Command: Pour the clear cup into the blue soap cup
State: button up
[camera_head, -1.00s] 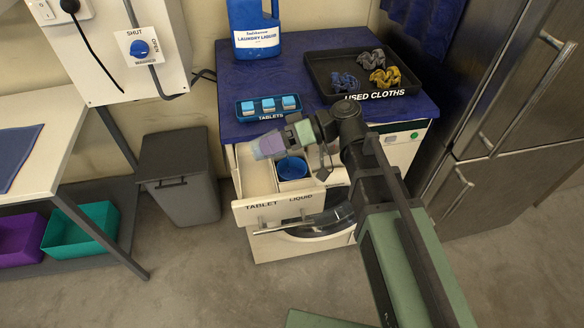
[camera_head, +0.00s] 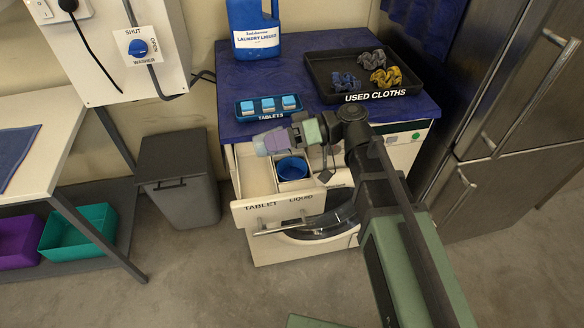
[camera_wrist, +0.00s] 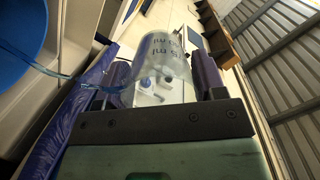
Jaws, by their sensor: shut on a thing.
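My gripper (camera_head: 279,139) has purple fingers and is shut on the clear cup (camera_wrist: 160,58). The cup is see-through with ml markings. In the head view the clear cup (camera_head: 262,146) shows faintly at the fingertips, lying tipped over to the left. The blue soap cup (camera_head: 291,169) sits in the LIQUID compartment of the open drawer, below and slightly right of the clear cup. Its round blue inside also shows at the left edge of the wrist view (camera_wrist: 12,48). A pale blue see-through streak runs from the clear cup toward that blue cup; its exact ends are hard to tell.
The open drawer (camera_head: 277,208) has an empty-looking TABLET compartment on the left. Behind it on the blue top stand a tablets tray (camera_head: 268,116), a laundry liquid jug (camera_head: 254,38) and a used cloths tray (camera_head: 364,97). A grey bin (camera_head: 178,178) stands left.

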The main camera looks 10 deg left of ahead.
jog(key=shift+s+a+r+y, duration=0.1)
jog(key=shift+s+r+y, duration=0.05)
jog(key=shift+r+y, duration=0.35)
